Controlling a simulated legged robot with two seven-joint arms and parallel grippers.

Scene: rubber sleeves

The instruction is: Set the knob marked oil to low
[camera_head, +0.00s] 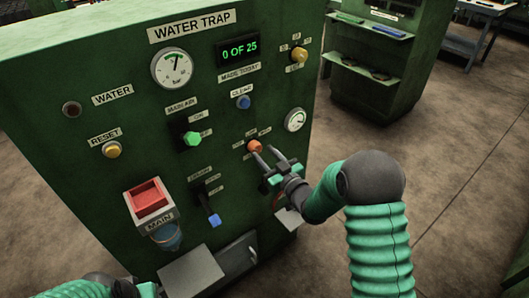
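The green WATER TRAP panel (215,95) carries several knobs. An orange knob (254,146) sits at its lower right, with small labels around it. A yellow knob (299,54) at the upper right also has small labels around it. The labels are too small to read surely, so I cannot tell which knob is marked oil or where it points. My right gripper (265,153) is open, its two fingertips just below and right of the orange knob; I cannot tell if they touch it. My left arm (100,288) shows at the bottom left edge; its fingers are not clearly visible.
The panel also has a green knob (192,139), a blue button (243,102), a blue-tipped lever (214,219), a red MAIN switch (147,196) and a yellow RESET button (112,150). A grey box (191,273) juts out below. Open floor (460,170) lies to the right.

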